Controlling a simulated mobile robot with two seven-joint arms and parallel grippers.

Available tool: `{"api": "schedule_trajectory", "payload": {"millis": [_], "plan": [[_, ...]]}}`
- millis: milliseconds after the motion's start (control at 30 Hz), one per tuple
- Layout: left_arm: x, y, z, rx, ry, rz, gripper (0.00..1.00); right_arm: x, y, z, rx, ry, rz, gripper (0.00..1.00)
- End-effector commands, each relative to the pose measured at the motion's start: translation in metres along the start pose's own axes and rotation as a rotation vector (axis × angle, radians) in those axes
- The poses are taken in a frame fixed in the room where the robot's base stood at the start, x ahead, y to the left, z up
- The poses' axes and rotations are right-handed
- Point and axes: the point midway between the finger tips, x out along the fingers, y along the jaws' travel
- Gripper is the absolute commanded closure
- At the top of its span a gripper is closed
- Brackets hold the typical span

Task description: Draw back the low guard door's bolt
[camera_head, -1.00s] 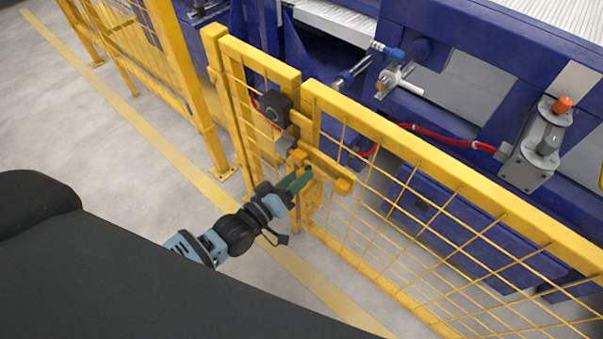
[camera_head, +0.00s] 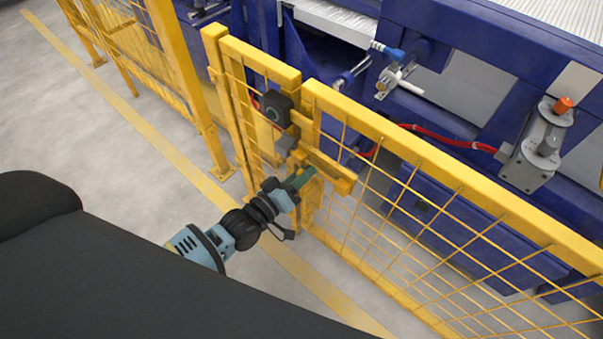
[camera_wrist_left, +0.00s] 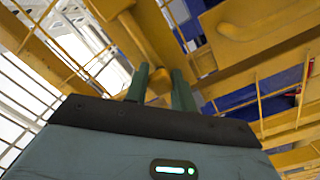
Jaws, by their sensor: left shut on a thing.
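The low guard door (camera_head: 450,205) is a yellow frame with wire mesh. Its yellow bolt bar (camera_head: 332,170) lies across the join between the door and the post to its left. A black box (camera_head: 275,108) sits on the post, and a grey piece (camera_head: 286,143) shows just below it. My left gripper (camera_head: 303,178) is at the bolt, its green fingers against the near side. In the left wrist view the fingers (camera_wrist_left: 161,90) are shut on the yellow bolt handle (camera_wrist_left: 158,80). The handle's gripped part is mostly hidden in the head view. My right gripper is not in view.
A blue machine (camera_head: 455,85) with a red hose (camera_head: 445,136) stands behind the fence. Taller yellow fence panels (camera_head: 178,80) run off to the left. The grey floor (camera_head: 100,140) in front is clear, with a yellow line on it.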

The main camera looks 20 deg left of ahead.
Motion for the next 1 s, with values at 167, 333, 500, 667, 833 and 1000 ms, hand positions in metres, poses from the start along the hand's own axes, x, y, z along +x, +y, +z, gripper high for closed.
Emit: {"api": "schedule_trajectory", "payload": {"millis": [167,333,500,667,833,1000], "plan": [[0.002,0.011,0.008,-0.001,0.003,0.003,1.0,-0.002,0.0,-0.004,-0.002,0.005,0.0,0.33],[0.003,0.034,0.029,-0.003,0.004,0.004,1.0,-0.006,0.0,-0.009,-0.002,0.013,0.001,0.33],[0.004,0.044,0.04,-0.001,0.003,0.003,1.0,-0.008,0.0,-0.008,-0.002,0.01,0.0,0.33],[0.004,0.045,0.042,0.0,0.003,0.005,1.0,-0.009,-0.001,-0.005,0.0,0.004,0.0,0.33],[0.004,0.046,0.043,-0.001,0.002,0.006,0.7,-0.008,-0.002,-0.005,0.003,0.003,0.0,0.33],[0.004,0.045,0.042,0.0,0.002,0.004,0.53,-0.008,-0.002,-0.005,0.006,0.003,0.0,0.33]]}}
